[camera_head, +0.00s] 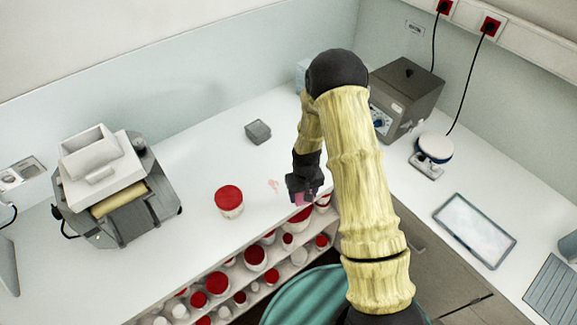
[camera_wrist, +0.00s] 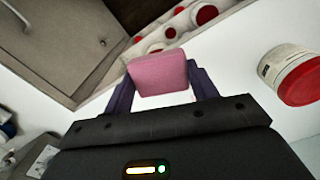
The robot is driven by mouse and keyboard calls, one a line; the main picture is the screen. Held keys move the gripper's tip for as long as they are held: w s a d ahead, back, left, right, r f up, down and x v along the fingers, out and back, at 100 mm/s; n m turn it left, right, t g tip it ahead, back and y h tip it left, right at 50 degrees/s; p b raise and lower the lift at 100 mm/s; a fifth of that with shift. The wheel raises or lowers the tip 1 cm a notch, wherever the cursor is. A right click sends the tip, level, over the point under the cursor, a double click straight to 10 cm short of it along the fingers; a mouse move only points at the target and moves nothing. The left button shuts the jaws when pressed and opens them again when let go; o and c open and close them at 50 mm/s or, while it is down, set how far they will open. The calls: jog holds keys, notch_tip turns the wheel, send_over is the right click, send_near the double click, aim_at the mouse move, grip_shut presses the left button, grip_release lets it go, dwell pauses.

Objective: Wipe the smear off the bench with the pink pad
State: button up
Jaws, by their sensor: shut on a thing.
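The pink pad (camera_wrist: 158,75) sits between the two dark fingers of my gripper (camera_wrist: 163,88) in the wrist view. My gripper is shut on it. In the head view my gripper (camera_head: 304,190) hangs over the front edge area of the white bench (camera_head: 190,170), and a small part of the pad (camera_head: 300,198) shows under it. The smear (camera_head: 273,185) is a faint pink mark on the bench, just left of my gripper in the head view. I cannot tell whether the pad touches the bench.
A red-lidded white tub (camera_head: 229,200) stands left of the smear; it also shows in the wrist view (camera_wrist: 290,75). A small grey box (camera_head: 258,132) lies behind. A mill (camera_head: 115,190) stands at left. Several tubs fill the shelf (camera_head: 190,280) below. A grey oven-like box (camera_head: 405,95) stands right.

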jog(key=d+f+m+b, duration=0.2)
jog(key=d+f+b, duration=0.4)
jog(key=f+b, duration=0.3)
jog(key=shift+s+f+b, duration=0.25)
jog(key=shift+s+b, duration=0.05)
jog(key=shift+s, duration=0.1)
